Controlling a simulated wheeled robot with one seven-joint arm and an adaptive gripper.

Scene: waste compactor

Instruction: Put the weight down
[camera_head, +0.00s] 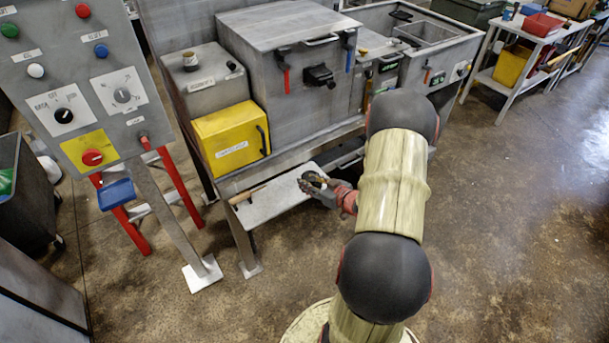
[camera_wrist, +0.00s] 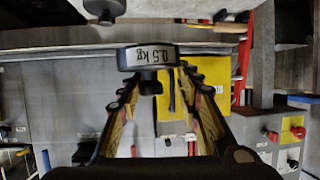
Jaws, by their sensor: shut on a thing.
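A dark round weight with a white band reading "0.5 kg" (camera_wrist: 148,57) is in the wrist view, at the tips of my gripper (camera_wrist: 158,86). The label appears upside down, and a small dark knob on the weight points toward the fingers. My gripper is shut on the weight, its fingers on either side of the knob. In the head view my gripper (camera_head: 316,182) is over the right part of a pale low shelf (camera_head: 268,205) at the front of the compactor. The weight is too small there to make out clearly, and I cannot tell whether it touches the shelf.
A grey rounded object (camera_wrist: 104,8) is at the wrist view's top edge. A wooden-handled tool (camera_head: 247,194) lies at the shelf's left end. Above are a yellow box (camera_head: 228,135) and the grey compactor (camera_head: 285,75). A control panel (camera_head: 75,85) stands left.

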